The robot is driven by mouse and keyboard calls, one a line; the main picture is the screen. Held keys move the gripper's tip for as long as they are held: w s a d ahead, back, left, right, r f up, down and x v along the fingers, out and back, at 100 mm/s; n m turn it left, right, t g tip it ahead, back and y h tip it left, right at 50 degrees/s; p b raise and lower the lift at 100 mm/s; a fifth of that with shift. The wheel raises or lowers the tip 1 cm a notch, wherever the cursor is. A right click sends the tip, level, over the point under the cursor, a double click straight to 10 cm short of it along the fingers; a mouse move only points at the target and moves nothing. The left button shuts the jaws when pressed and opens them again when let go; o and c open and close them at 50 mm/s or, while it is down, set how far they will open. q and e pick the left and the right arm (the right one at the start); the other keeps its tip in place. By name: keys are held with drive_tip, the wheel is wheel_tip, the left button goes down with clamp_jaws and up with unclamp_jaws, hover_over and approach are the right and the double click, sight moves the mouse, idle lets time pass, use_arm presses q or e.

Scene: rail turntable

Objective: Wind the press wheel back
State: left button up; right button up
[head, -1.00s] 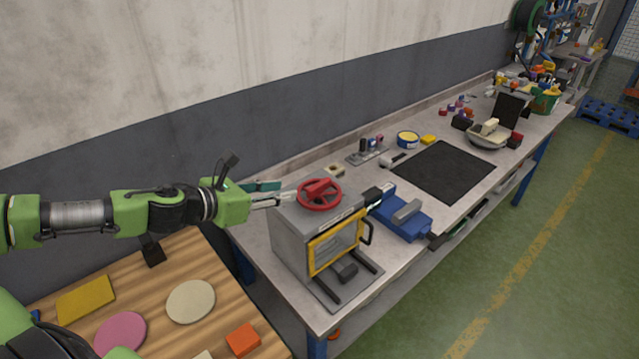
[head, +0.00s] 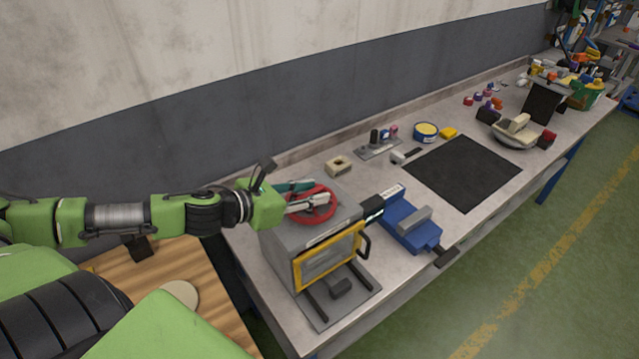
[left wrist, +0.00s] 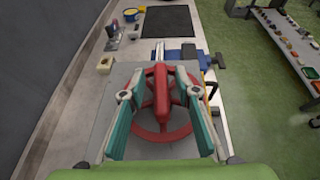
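The press is a grey box (head: 283,248) with a yellow-framed front window (head: 330,258), standing at the near end of the workbench. Its red wheel (head: 331,210) lies flat on top and has a raised red bar across it. My left gripper (head: 322,201) is over the wheel. In the left wrist view the gripper (left wrist: 161,108) is open, with one teal-and-grey finger on each side of the red bar (left wrist: 161,88). Gaps show between the bar and both fingers. The fingers hide parts of the rim. My right gripper is not in view.
A blue vise (head: 410,222) stands close to the right of the press. A black mat (head: 463,172), a beige block (head: 338,166) and a blue-and-yellow tin (head: 426,132) lie farther along the bench. A wooden surface (head: 205,262) is at the lower left. The wall runs behind.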

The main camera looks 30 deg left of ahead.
use_arm(q)
drive_tip(key=shift+s, duration=0.2)
clamp_jaws()
drive_tip(key=shift+d+r+n+t+y+b, duration=0.15)
drive_tip(key=shift+n+t+y+b, duration=0.4)
drive_tip(key=shift+n+y, duration=1.85)
drive_tip(key=shift+y, duration=0.3)
drive_tip(key=n+g+y+p, duration=0.1)
drive_tip(key=n+y, duration=0.2)
drive_tip(key=y, duration=0.1)
drive_tip(key=shift+d+n, duration=0.1)
drive_tip(key=shift+n, duration=0.2)
drive_tip(key=n+g+y, duration=0.2)
drive_tip(key=shift+n+y, duration=0.3)
drive_tip(key=shift+y, duration=0.1)
drive_tip(key=n+g+y, duration=0.4)
drive_tip(key=n+g, duration=0.1)
drive_tip(key=n, duration=0.1)
drive_tip(key=shift+g+y, duration=0.3)
drive_tip(key=shift+g, duration=0.05)
drive_tip(key=n+g+y, duration=0.1)
drive_tip(key=n+g, duration=0.2)
drive_tip(key=shift+n+g, duration=1.8)
drive_tip(key=shift+g, duration=0.3)
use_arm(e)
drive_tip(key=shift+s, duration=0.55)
